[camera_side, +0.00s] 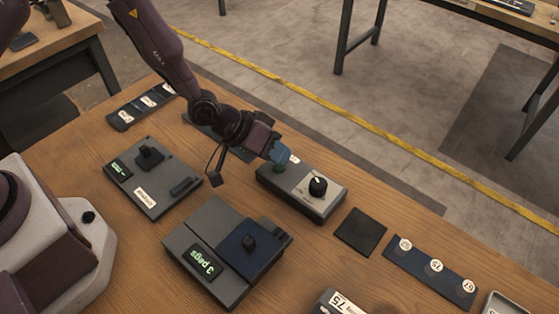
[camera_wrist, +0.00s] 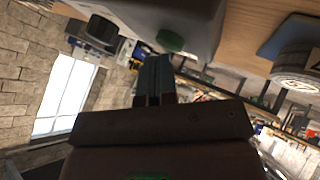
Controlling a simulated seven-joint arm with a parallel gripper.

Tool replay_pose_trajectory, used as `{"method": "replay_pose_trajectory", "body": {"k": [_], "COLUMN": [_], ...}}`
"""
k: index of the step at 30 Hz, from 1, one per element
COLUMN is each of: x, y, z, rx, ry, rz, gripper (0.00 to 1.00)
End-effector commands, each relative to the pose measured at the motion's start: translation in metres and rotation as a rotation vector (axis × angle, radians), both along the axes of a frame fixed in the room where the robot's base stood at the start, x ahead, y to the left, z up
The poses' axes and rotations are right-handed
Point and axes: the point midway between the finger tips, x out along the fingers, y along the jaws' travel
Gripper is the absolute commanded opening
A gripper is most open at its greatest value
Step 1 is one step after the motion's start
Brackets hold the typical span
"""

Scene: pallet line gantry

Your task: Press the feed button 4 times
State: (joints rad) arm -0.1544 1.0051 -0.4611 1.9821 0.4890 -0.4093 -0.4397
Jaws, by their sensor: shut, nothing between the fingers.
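A grey control box (camera_side: 325,204) with a black knob (camera_side: 318,186) stands right of centre on the wooden table. A green button (camera_side: 279,168) sits at its left end, partly hidden by my gripper. My gripper (camera_side: 281,153) is shut and empty, its blue fingertips right at the green button. I cannot tell whether they touch it. In the wrist view the green button (camera_wrist: 171,41) shows just past and to the right of the fingertips (camera_wrist: 158,62). No label reading feed can be made out.
A scale-like device (camera_side: 208,286) with a green "3 pegs" display stands in front. A dark panel (camera_side: 137,176) with a small display lies at left. A black square pad (camera_side: 361,232) and a blue strip (camera_side: 418,262) with numbered round pieces lie to the right.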

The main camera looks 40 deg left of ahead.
Motion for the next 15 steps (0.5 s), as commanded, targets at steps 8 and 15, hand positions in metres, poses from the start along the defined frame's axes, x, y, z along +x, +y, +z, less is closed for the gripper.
{"method": "replay_pose_trajectory", "body": {"k": [8,15], "x": [-0.001,-0.001], "y": [0.001,0.001], "z": [0.004,0.017], "rx": [0.001,0.001], "ry": [0.002,0.001], "rz": [0.0,0.001], "gripper": [0.0,0.0]}}
